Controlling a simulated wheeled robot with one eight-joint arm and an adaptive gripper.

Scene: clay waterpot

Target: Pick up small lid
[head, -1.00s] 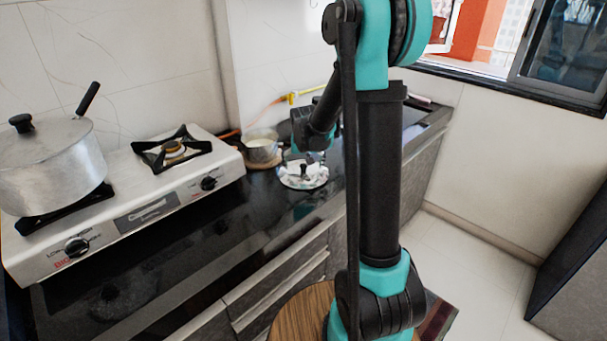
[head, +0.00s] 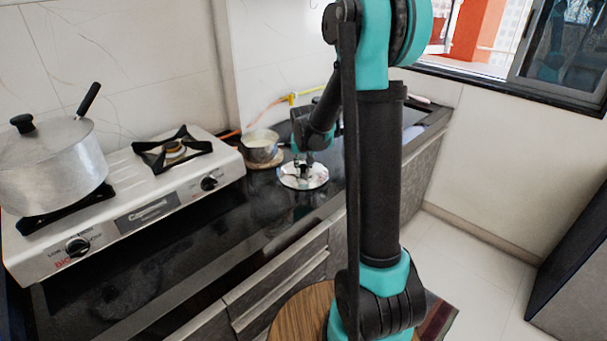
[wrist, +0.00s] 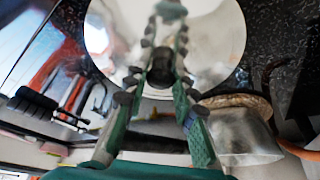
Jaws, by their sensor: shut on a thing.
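The small lid is a round, shiny silver disc (head: 318,179) lying on the dark counter, to the right of the stove. In the wrist view its bright face (wrist: 217,45) fills the top middle, with a dark knob (wrist: 161,74) at its centre. My gripper (head: 303,168) points down over the lid's middle in the head view. In the wrist view its two green, ridged fingers (wrist: 165,58) close in on both sides of the knob and are shut on it. The exact finger contact is partly hidden. The lid looks flat, and I cannot tell any gap beneath it.
The stove (head: 130,210) with a large lidded pot (head: 50,165) is farther left. The counter in front of the lid is clear.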

